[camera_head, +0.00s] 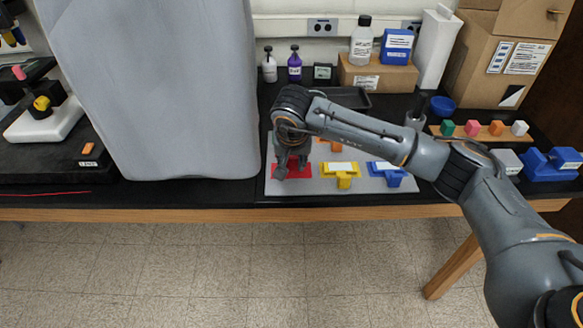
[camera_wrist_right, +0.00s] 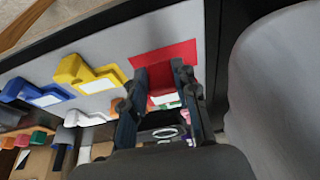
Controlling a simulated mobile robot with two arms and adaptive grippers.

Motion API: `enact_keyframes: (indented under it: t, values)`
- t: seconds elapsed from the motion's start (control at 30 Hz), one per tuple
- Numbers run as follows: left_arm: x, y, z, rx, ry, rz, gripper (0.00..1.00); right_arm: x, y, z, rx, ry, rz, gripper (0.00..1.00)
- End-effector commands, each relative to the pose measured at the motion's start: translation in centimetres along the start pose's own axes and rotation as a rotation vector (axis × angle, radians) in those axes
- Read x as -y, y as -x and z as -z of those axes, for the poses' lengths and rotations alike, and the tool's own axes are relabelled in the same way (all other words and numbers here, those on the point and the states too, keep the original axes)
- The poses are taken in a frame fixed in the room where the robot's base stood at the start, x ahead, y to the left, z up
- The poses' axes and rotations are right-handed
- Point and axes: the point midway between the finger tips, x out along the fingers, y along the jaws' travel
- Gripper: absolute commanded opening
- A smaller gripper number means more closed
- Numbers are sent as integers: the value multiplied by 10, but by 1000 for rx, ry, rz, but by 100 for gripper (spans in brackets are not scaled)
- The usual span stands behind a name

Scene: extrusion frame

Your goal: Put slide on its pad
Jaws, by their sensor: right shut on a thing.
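My right gripper (camera_head: 281,173) points down over the red pad (camera_head: 304,172) on the grey board (camera_head: 240,196). In the right wrist view, the gripper (camera_wrist_right: 163,78) is shut on a red piece with a white label (camera_wrist_right: 166,98), which seems to be the slide. The red pad (camera_wrist_right: 178,53) shows just beyond the fingertips. The fingers hide much of the piece, and I cannot tell whether it touches the pad. My left gripper is not in view.
A yellow piece (camera_head: 341,182) and a blue piece (camera_head: 392,179) stand on the board to the right. A tall grey covered shape (camera_head: 150,90) stands close on the left. Bottles, a dark tray (camera_head: 345,97) and a cardboard box (camera_head: 496,62) are behind.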

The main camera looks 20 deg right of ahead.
Motion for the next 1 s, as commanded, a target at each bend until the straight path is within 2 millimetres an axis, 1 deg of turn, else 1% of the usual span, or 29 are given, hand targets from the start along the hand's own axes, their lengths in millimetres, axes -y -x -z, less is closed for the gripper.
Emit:
enact_keyframes:
  t: [0.07, 0.17, 0.27, 0.33, 0.4, 0.5, 0.7, 0.73, 0.83, 1.0]
  values:
    - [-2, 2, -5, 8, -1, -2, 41, 0, -4, -2, 1, 0, 1, 0]
    - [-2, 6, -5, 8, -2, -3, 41, 0, -13, -5, 2, 0, -1, 0]
    - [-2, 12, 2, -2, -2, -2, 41, 0, -27, -10, 3, 0, -1, 0]
    - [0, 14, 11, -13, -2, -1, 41, 1, -35, -13, 2, -1, 1, 0]
    - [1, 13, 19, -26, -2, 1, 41, 1, -38, -13, -1, 0, 1, 0]
    - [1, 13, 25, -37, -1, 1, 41, 1, -38, -13, -2, 0, 1, 0]
    - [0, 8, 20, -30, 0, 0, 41, 0, -42, -14, -2, 0, 1, 0]
    - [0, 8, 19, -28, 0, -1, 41, 0, -42, -14, -2, 0, 1, 31]
    - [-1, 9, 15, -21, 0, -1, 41, 0, -41, -14, -1, 0, 1, 52]
    - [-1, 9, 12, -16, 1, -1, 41, 0, -41, -14, -1, 0, 1, 52]
